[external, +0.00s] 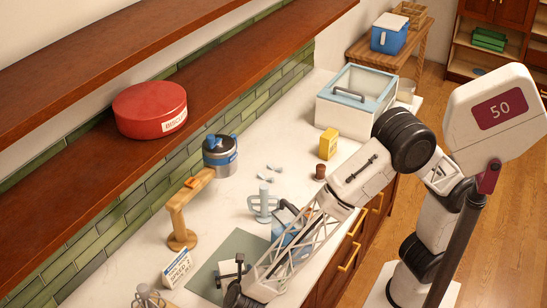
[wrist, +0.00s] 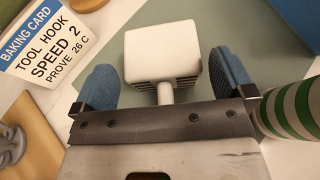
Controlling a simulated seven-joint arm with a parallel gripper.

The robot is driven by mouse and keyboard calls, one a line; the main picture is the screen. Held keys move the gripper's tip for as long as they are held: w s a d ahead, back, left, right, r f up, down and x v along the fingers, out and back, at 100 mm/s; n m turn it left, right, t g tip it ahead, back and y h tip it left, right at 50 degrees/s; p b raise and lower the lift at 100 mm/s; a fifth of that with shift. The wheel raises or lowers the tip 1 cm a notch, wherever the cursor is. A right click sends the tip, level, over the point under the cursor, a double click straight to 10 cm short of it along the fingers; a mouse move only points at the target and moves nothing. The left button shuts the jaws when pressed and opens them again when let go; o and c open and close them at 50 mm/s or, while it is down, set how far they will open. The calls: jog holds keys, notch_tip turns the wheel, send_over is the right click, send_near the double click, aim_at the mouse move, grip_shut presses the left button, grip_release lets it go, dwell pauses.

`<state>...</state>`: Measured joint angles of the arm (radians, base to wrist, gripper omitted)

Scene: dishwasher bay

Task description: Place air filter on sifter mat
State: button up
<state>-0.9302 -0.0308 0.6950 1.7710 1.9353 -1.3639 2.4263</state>
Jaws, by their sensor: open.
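A white, boxy piece with slatted sides on a short stem, which looks like the air filter (wrist: 162,48), is in the middle of the wrist view. My gripper (wrist: 163,66) is open, with one blue finger on each side of it. Gaps show between the piece and the fingers. The grey-green mat (wrist: 262,22), likely the sifter mat, lies behind and below the piece. I cannot tell whether the piece touches it. The mat also shows on the counter in the external view (external: 238,246), where my arm end partly covers it.
A baking card (wrist: 48,42) stands left of my gripper, near a wooden board (wrist: 30,135). A green-and-white striped cylinder (wrist: 292,108) is close by my right finger.

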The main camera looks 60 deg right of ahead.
jog(key=v, duration=1.1)
jog(key=shift+w+d, duration=0.1)
dwell(0.4)
jog(key=w+d+r+n+t+y, duration=0.4)
jog(key=w+d+r+n+y, duration=0.5)
jog(key=w+d+r+n, duration=0.5)
jog(key=s+d+n+g+y, duration=0.1)
jog(key=s+d+n, duration=0.2)
jog(key=d+n, duration=0.3)
jog(key=s+d+r+n+g+y, duration=0.1)
jog(key=s+d+n+g+y, duration=0.1)
jog(key=s+d+n, duration=0.2)
jog(key=s+d+r+n+g+y, duration=0.1)
jog(key=s+d+n+g+y, duration=0.1)
jog(key=d+n, duration=0.7)
jog(key=shift+s+d+n, duration=0.25)
jog(key=shift+s+n, duration=0.4)
jog(key=shift+n, duration=0.55)
jog(key=s+d+f+n+g+h, duration=0.2)
jog(key=s+d+n+g, duration=0.1)
jog(key=s+d, duration=0.5)
jog(key=s+d+f+n+g+h, duration=0.2)
jog(key=s+d+n, duration=0.4)
jog(key=s, duration=0.5)
jog(key=d+f+g, duration=0.1)
jog(key=d, duration=0.1)
jog(key=shift+d+h, duration=0.3)
jog(key=shift+d, duration=0.1)
